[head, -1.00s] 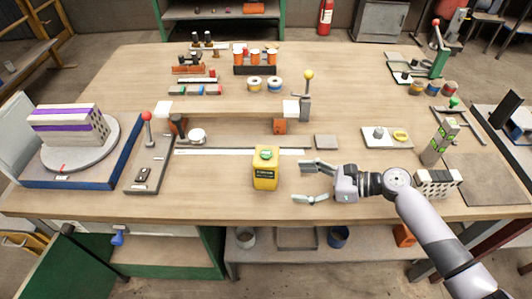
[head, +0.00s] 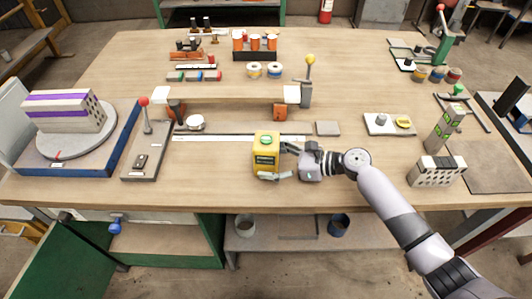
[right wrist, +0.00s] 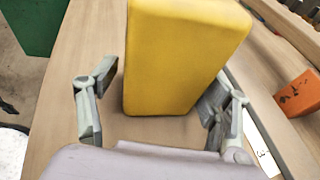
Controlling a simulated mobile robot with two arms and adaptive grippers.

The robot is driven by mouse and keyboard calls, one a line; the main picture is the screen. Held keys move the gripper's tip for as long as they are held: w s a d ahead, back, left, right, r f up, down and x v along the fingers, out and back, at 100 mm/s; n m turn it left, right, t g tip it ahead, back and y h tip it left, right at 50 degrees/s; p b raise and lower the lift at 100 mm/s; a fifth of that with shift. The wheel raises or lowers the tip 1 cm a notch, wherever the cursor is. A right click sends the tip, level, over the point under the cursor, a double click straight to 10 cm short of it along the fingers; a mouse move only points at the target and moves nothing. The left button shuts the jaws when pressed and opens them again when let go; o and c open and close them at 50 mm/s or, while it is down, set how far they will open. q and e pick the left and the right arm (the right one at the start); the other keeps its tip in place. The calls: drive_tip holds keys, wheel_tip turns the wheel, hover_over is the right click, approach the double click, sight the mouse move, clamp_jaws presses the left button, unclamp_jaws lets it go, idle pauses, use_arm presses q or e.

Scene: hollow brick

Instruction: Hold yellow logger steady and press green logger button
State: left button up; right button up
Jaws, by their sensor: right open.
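The yellow logger (head: 266,158) stands upright on the workbench, with its green button (head: 266,139) on top and a dark label on its front. My right gripper (head: 279,162) is open at the logger's right side, one finger near its front lower corner and the other by its right side. In the right wrist view the yellow logger (right wrist: 182,55) stands between the two spread fingers of my right gripper (right wrist: 160,92). A gap shows on the left finger's side; contact on the right cannot be told. My left gripper is not in view.
A red-knobbed lever stand (head: 145,145) is left of the logger, and a yellow-knobbed lever (head: 308,85) stands behind right. A white strip (head: 215,138) lies behind the logger. A perforated brick (head: 436,171) is at the right. The bench front left of the logger is clear.

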drive_tip(key=shift+w+a+f, duration=0.1)
drive_tip(key=shift+a, duration=0.05)
drive_tip(key=shift+c, duration=0.2)
drive_tip(key=c, duration=0.6)
drive_tip(key=o, duration=0.9)
